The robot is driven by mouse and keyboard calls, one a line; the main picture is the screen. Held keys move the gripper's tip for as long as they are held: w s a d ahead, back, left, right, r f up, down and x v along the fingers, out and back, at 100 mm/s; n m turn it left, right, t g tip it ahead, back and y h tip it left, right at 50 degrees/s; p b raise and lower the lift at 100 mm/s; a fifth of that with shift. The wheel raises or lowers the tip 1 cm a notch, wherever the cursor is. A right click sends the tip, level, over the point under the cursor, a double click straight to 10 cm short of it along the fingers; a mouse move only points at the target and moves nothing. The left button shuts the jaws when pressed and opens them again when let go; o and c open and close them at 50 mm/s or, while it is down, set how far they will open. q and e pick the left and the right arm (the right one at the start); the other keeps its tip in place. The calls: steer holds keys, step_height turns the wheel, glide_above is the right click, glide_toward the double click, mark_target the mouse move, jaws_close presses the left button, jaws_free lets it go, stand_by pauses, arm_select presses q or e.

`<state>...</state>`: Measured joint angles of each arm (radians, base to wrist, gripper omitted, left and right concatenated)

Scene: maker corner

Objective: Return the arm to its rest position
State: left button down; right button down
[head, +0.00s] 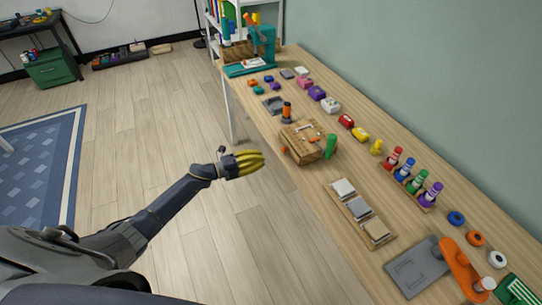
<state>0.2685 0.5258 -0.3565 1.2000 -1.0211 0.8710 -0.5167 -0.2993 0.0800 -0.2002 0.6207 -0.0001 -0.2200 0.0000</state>
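My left arm reaches in from the lower left. Its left gripper (262,162), with yellow fingers, is over the floor to the left of the workbench, apart from the bench edge. The fingers lie close together in this view, and I cannot make out a gap between them or anything held. My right gripper is not in view.
The wooden workbench (292,191) runs along the wall. It bears a wooden box (300,154), a green cylinder (330,147), a sanding-block tray (376,241), a rack of coloured bottles (405,184) and an orange tool (462,268).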

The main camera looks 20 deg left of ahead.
arm_select(q)
steer(key=a+f+n+t+y, duration=0.3)
steer(key=a+f+n+y, duration=0.5)
steer(key=a, duration=0.5)
steer(key=s+a+f+n+g+y, duration=0.25)
steer(key=s+f+n, duration=0.35)
steer(key=f, duration=0.5)
steer(key=s+a+f+n+g+y, duration=0.1)
steer(key=s+f+n+g+y, duration=0.2)
steer(key=s+f, duration=0.7)
steer(key=s+d+f+n+g, duration=0.2)
steer(key=s+d+f+n, duration=0.1)
steer(key=s+f, duration=0.6)
steer(key=s+d+f+n+g, duration=0.2)
steer(key=s+f, duration=0.6)
steer(key=s, duration=0.3)
steer(key=s+d+f+g, duration=0.1)
steer(key=s+d, duration=0.3)
steer(key=s, duration=0.4)
steer(key=s+d+f+n+g, duration=0.1)
steer(key=s+d, duration=0.3)
steer(key=s, duration=0.4)
steer(key=s+d+f+g, duration=0.1)
steer(key=s+d+f, duration=0.2)
steer(key=s, duration=0.6)
steer(key=shift+d+f+n+g, duration=0.15)
steer(key=shift+d+n+g, duration=0.25)
steer(key=shift+d, duration=0.35)
steer(key=shift+h, duration=0.25)
